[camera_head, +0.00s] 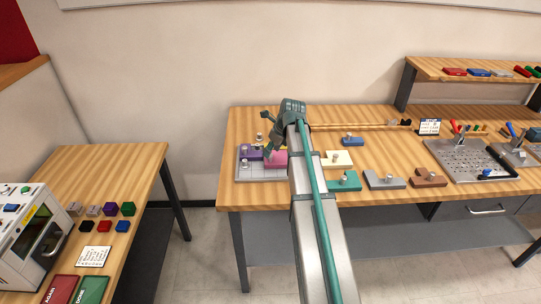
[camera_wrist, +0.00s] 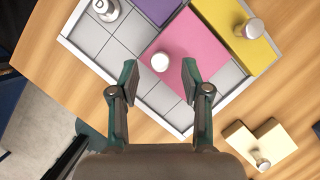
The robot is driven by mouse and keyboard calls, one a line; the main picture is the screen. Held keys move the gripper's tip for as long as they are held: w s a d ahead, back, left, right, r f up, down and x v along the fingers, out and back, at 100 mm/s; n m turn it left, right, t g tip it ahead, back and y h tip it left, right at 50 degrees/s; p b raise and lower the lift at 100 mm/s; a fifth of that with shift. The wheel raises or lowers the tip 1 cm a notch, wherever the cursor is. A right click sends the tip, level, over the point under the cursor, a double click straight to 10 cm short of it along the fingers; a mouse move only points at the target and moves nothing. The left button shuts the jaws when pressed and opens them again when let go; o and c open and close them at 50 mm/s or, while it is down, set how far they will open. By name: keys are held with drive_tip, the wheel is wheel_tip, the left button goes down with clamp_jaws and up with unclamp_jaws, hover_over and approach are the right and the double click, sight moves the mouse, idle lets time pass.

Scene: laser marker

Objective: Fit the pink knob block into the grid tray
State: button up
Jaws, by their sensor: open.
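The pink knob block (camera_wrist: 188,52) lies over the grid tray (camera_wrist: 97,40) in the wrist view, its edges roughly parallel to the grid lines. Its pale round knob (camera_wrist: 160,62) appears between my open gripper's fingertips (camera_wrist: 158,72), with gaps on both sides. In the head view, the pink block (camera_head: 274,161) shows at the tray's (camera_head: 243,172) right part, beside my arm. Whether it sits fully down in the tray cannot be told. My gripper (camera_head: 268,143) is above it.
A purple block (camera_wrist: 157,9) and a yellow block (camera_wrist: 224,15) with a metal knob border the pink block. Bare grid cells show left and below. A cream block (camera_head: 338,159), blue block (camera_head: 352,141) and teal block (camera_head: 345,184) stand right of the tray.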

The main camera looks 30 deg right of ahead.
drive_tip(key=b+v, duration=0.1)
drive_tip(key=v, duration=0.7)
drive_tip(key=shift+r, duration=0.25)
drive_tip(key=shift+s, duration=0.1)
